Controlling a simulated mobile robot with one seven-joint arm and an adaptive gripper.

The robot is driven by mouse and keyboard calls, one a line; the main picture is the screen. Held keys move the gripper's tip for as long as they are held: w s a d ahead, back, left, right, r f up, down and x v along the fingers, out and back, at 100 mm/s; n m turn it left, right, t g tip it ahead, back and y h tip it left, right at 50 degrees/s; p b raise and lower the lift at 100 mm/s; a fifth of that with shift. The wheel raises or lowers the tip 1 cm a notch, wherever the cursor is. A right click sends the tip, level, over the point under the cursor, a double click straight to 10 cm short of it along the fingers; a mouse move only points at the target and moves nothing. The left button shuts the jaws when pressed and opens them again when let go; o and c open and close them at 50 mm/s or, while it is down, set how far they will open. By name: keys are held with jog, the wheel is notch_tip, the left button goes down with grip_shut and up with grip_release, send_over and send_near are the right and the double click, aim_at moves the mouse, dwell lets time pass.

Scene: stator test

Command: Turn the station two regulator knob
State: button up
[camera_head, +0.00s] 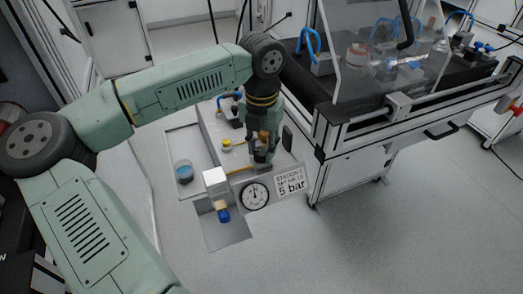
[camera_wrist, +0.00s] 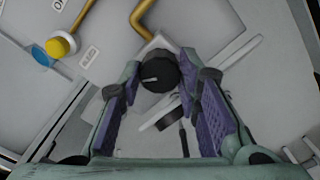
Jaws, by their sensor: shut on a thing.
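The regulator knob (camera_wrist: 158,72) is round and black with a white pointer line, seen in the wrist view. The line points to the left. My gripper (camera_wrist: 159,72) is shut on it, with one purple-padded finger on each side. In the head view my gripper (camera_head: 262,153) reaches down to the station panel and hides the knob. A white sign (camera_head: 290,183) reading "5 bar" stands just below and right of the gripper. A round pressure gauge (camera_head: 254,195) is left of the sign; its reading is too small to tell surely.
A yellow button (camera_wrist: 57,46) and brass pipe (camera_wrist: 143,14) are near the knob. A white block (camera_head: 215,181) with a blue cap (camera_head: 223,214) and a blue-topped cup (camera_head: 183,171) are to the left. A bench with a clear guard (camera_head: 385,50) stands close on the right.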

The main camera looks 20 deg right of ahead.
aim_at(262, 151)
jog(key=o, duration=1.1)
jog(key=shift+o, duration=0.2)
notch_tip(262, 151, up, 12)
